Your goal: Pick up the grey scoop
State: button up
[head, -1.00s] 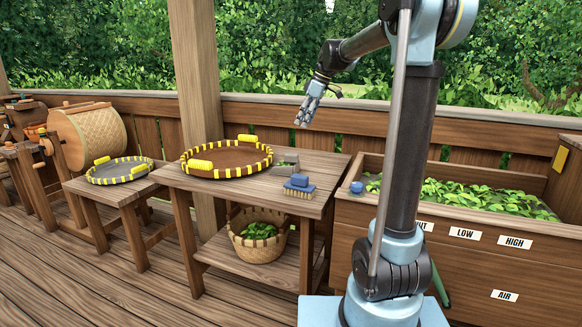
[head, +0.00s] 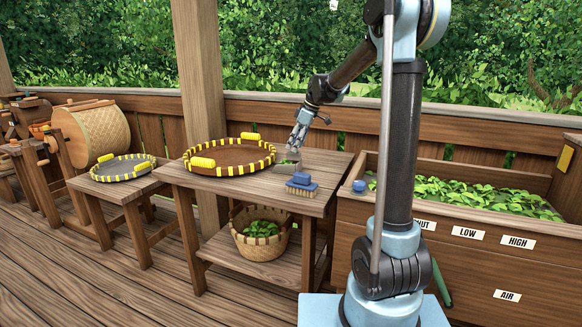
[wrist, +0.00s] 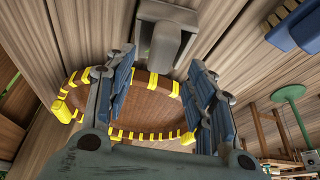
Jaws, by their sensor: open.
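The grey scoop (wrist: 180,15) lies on the wooden table (wrist: 95,40) at the top middle of the wrist view, with its handle (wrist: 164,52) pointing down toward my gripper. My gripper (wrist: 158,64) is open, its two blue-padded fingers standing apart, with the handle's end showing between the fingertips. In the head view, my gripper (head: 294,146) is low over the table's back right, right at the scoop (head: 288,164), and partly hides it. I cannot tell whether the fingers touch it.
A round brown tray with a yellow-striped rim (head: 228,172) stands to the left on the same table. A blue brush (head: 302,185) lies in front of the scoop. To the right is a wooden trough of leaves (head: 480,190). A leaf basket (head: 261,240) sits on the lower shelf.

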aim_at(291, 153)
jog(key=shift+x, duration=2.6)
jog(key=shift+w, duration=0.1)
grip_shut()
